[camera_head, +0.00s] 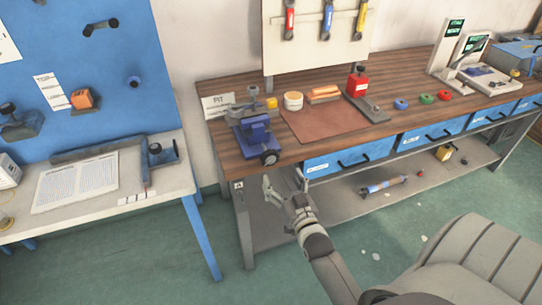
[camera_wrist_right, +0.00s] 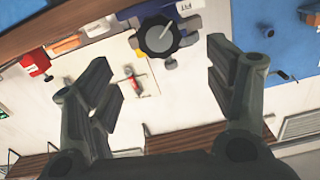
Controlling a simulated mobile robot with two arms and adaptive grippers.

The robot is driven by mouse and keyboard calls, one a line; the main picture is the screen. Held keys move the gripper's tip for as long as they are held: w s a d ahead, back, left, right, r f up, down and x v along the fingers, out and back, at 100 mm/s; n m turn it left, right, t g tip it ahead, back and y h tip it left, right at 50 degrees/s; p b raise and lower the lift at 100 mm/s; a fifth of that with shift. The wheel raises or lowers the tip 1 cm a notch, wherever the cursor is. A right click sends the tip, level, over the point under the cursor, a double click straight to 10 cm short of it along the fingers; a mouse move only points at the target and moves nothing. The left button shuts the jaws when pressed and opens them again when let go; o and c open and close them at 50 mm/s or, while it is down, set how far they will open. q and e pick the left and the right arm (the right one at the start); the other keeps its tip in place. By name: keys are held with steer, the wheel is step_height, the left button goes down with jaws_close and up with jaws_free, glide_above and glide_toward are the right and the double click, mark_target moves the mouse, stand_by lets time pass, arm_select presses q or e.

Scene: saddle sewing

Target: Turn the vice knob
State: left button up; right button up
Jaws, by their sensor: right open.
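The blue vice (camera_head: 255,130) stands at the left front corner of the wooden workbench. Its dark round knob (camera_head: 269,157) faces the front edge. In the right wrist view the knob (camera_wrist_right: 158,38) is a black lobed disc with a pale pointer line, at the upper middle. My right gripper (camera_head: 285,180) is below and in front of the knob, apart from it. In the right wrist view its two fingers (camera_wrist_right: 163,80) are spread wide with nothing between them. The knob appears beyond the gap between the fingertips. My left gripper is not in view.
The workbench (camera_head: 230,88) carries a brown mat (camera_head: 325,122), a red device (camera_head: 358,83) and several small coloured parts. Blue drawers (camera_head: 350,156) and a lower shelf (camera_head: 340,195) are below. A white table (camera_head: 80,205) stands left. A grey seat (camera_head: 480,255) is at lower right.

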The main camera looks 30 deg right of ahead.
mark_target(271, 159)
steer(key=p+x, duration=0.1)
steer(key=x, duration=0.9)
steer(key=shift+d, duration=0.1)
steer(key=c, duration=1)
steer(key=shift+m, duration=0.8)
steer(key=o, duration=1)
steer(key=v, duration=1.2)
